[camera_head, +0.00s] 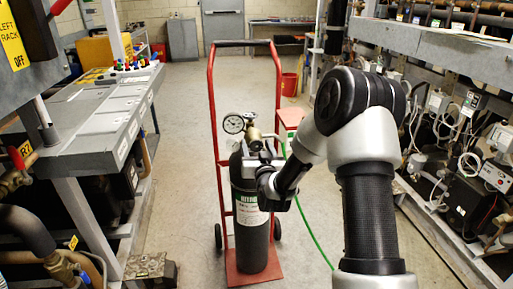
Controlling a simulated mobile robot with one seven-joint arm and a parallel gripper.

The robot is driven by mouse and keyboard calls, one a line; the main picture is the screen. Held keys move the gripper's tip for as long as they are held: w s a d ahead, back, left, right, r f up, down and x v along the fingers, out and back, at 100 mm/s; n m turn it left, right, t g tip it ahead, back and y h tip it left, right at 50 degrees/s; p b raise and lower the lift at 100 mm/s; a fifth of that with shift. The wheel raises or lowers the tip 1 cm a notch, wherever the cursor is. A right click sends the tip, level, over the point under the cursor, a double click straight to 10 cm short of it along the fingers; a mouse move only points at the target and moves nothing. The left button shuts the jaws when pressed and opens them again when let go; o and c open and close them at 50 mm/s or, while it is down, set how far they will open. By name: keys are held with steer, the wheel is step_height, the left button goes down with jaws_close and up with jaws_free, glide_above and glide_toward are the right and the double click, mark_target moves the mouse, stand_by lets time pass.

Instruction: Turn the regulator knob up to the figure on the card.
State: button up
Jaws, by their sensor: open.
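A dark gas cylinder (249,222) with a white label stands upright on a red hand truck (211,130). A brass regulator (252,132) sits at its top, with a round white-faced gauge (234,123) on its left. The gauge's reading is too small to make out. My gripper (252,164) is open at the cylinder's neck, just below the regulator. Its fingers are small and partly hidden, and I cannot tell whether they touch anything. I cannot make out the regulator knob apart from the gripper and fittings. I cannot identify a card with a figure.
A green hose (313,236) runs from the cylinder area along the floor to the right. A grey bench (95,120) stands left, with pipes and valves in front. Racks with compressors (470,190) line the right. The concrete floor (180,200) between is mostly clear.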

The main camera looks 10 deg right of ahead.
steer(key=c, duration=1)
steer(key=shift+m, duration=1.4)
steer(key=shift+c, duration=0.2)
steer(key=o, duration=1)
steer(key=shift+o, duration=0.2)
steer(key=s+p, duration=0.2)
steer(key=s, duration=1.5)
steer(key=shift+s+p, duration=0.25)
steer(key=shift+p, duration=0.05)
